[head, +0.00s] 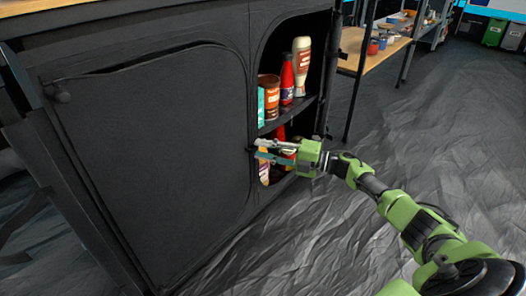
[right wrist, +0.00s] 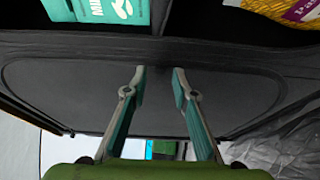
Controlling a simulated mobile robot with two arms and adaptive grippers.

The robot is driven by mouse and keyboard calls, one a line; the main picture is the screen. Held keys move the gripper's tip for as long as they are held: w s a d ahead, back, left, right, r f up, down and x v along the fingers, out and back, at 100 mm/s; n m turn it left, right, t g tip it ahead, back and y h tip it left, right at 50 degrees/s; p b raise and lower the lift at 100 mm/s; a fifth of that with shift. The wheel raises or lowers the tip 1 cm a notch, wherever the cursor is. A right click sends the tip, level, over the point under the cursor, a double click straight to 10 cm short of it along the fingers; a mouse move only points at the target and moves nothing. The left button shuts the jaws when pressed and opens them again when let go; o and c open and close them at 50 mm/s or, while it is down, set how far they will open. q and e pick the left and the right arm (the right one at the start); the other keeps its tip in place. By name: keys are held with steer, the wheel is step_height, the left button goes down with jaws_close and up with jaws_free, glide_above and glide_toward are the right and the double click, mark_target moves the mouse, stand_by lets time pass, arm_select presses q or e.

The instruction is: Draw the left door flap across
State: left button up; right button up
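My right gripper (head: 258,150) is at the flap's right edge, in front of the open compartment. In the right wrist view its two fingers (right wrist: 160,70) stand apart with a narrow gap, pointing at the dark panel (right wrist: 60,90). I see nothing clearly held between them. Whether the fingertips touch the flap's edge cannot be told. My left gripper is not in view.
The open compartment's shelf (head: 290,114) holds a brown tin (head: 268,97), a red bottle (head: 287,80) and a cream bottle (head: 302,66). More items sit below, partly behind my gripper. A wood-topped table (head: 360,48) stands to the right. The crumpled grey floor (head: 430,130) is clear.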

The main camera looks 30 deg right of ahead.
steer(key=shift+a, duration=0.1)
steer(key=shift+s, duration=0.2)
steer(key=v, duration=1.1)
steer(key=shift+s+d, duration=0.2)
steer(key=shift+d, duration=0.15)
